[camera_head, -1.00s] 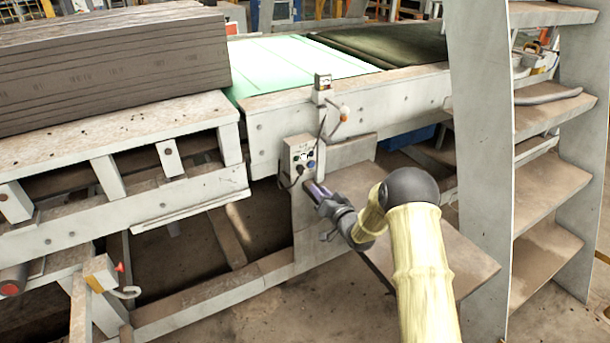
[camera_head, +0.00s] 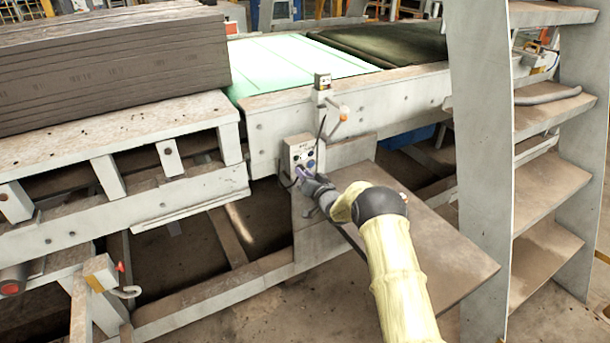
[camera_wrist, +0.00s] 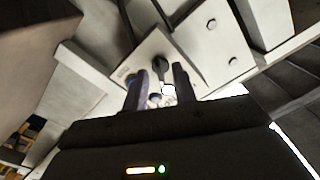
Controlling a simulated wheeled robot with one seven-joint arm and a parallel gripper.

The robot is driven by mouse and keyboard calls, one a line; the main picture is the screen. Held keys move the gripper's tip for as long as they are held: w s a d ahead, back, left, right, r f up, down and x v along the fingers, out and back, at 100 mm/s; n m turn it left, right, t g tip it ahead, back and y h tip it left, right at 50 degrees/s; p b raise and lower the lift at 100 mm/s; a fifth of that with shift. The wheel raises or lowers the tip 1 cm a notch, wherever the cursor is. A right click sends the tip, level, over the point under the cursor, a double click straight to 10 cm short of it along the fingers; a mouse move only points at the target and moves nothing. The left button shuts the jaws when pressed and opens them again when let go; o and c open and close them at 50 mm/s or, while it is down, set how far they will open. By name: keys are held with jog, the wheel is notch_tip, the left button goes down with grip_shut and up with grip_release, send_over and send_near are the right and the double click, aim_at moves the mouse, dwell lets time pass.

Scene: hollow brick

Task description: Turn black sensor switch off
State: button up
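The grey control box (camera_head: 300,150) is fixed to the conveyor frame and carries several small knobs on its front. In the wrist view its pale face (camera_wrist: 150,50) lies tilted ahead of my gripper. A black switch knob (camera_wrist: 160,64) shows on it, seen between the finger ends. My gripper (camera_head: 303,174) is at the lower front of the box. In the wrist view the two dark fingers of my gripper (camera_wrist: 159,72) stand apart with a gap between them. I cannot tell whether they touch the knob. Labels are too small to read.
A slanted brown plate (camera_head: 425,225) lies below my arm. A stair (camera_head: 485,170) stands on the right. Stacked grey slabs (camera_head: 110,65) sit at the left.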

grip_shut()
jog(key=shift+n+b, duration=0.4)
jog(key=shift+b, duration=0.1)
jog(key=shift+n+b, duration=5.15)
jog(key=shift+n, duration=0.45)
